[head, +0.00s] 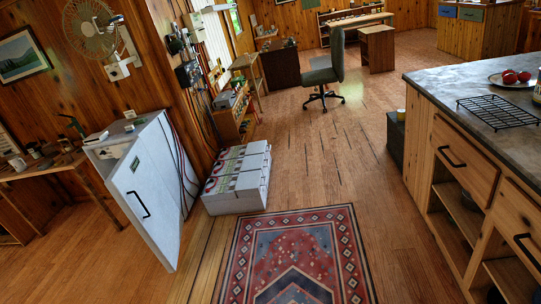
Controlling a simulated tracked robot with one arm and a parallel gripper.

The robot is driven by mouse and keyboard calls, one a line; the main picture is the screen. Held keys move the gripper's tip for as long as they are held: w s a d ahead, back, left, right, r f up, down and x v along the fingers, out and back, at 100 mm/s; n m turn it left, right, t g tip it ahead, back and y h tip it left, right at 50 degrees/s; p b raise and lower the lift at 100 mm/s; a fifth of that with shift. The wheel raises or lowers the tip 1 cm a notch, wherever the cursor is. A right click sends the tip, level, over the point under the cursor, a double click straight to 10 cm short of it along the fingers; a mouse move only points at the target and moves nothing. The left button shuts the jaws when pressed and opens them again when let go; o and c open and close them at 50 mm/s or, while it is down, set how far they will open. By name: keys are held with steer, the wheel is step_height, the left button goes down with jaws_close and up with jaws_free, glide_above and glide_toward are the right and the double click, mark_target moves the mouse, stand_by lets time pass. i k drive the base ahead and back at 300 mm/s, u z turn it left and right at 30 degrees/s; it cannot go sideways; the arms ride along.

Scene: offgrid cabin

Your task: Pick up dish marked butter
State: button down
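No dish that I can read as marked butter shows in the head view. A plate with red fruit (512,79) sits on the grey countertop (440,88) at the right; no marking on it can be read. A small pale item (401,114) is low beside the counter's far end, too small to identify. My gripper is not in view.
A wire rack (498,112) lies on the counter. A white cabinet or fridge (146,185) stands at left, and white boxes (238,178) stand on the floor. An office chair (325,75) is farther back. The patterned rug (295,255) and wooden floor ahead are clear.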

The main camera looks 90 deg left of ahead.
mark_target(60, 163)
steer(key=u, duration=1)
steer(key=i, duration=0.15)
steer(key=u, duration=2.65)
steer(key=i, duration=1)
steer(key=z, duration=0.15)
